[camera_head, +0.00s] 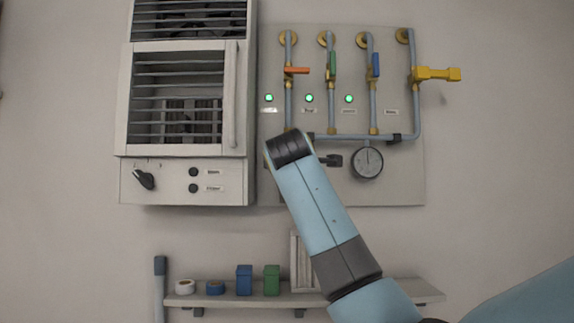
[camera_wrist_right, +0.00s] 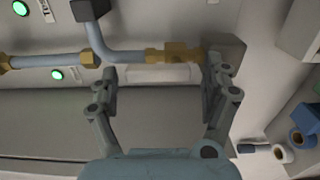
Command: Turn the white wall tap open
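In the right wrist view, a brass valve body (camera_wrist_right: 175,52) sits at the end of the grey-blue pipe. A pale white bar (camera_wrist_right: 155,74) lies alongside it, between my fingers; I take it for the white tap's handle, but cannot rule out a label. My right gripper (camera_wrist_right: 163,80) is open, with one finger on each side of the bar. The right finger overlaps the grey block beside the valve; I cannot tell whether it touches. In the head view my right wrist hides the gripper and this tap. My left gripper is not in view.
Orange (camera_head: 297,70), green (camera_head: 333,66), blue (camera_head: 376,65) and yellow (camera_head: 437,74) tap handles sit higher on the panel. A gauge (camera_head: 367,162) is right of my wrist, a louvred cabinet (camera_head: 128,100) left. A shelf (camera_head: 415,291) with small items is below.

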